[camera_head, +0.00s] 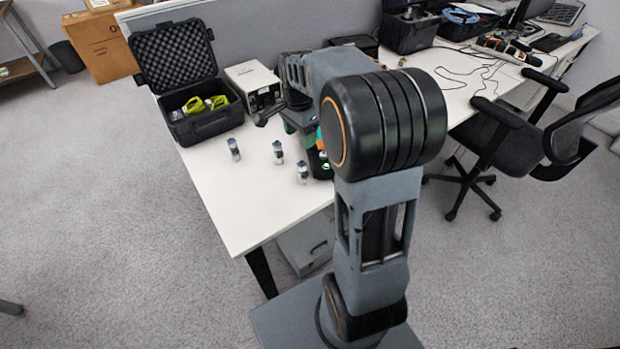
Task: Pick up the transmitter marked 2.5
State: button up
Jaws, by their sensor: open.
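Three small cylindrical transmitters, pale with dark bands, stand upright on the white table: one at the left (233,149), one in the middle (278,152) and one at the front right (302,172). Their markings are too small to read, so I cannot tell which is 2.5. My gripper (274,119) is open above the table, behind and above the middle transmitter and apart from all three. It is partly hidden by my own arm.
An open black foam-lined case (207,124) with yellow-green items stands at the table's back left. A beige instrument box (253,87) is beside it. A dark device (319,160) is partly hidden by my arm. The table's front left (240,215) is clear.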

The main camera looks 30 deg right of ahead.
aim_at(302, 162)
jog(key=shift+m, duration=0.4)
jog(key=f, duration=0.5)
jog(key=f+b, duration=0.1)
jog(key=f, duration=0.1)
jog(key=shift+d+f, duration=0.35)
jog(key=shift+w+a+f, duration=0.1)
jog(key=shift+a+f, duration=0.05)
jog(key=shift+f, duration=2.95)
jog(key=shift+c, duration=0.3)
jog(key=c, duration=1)
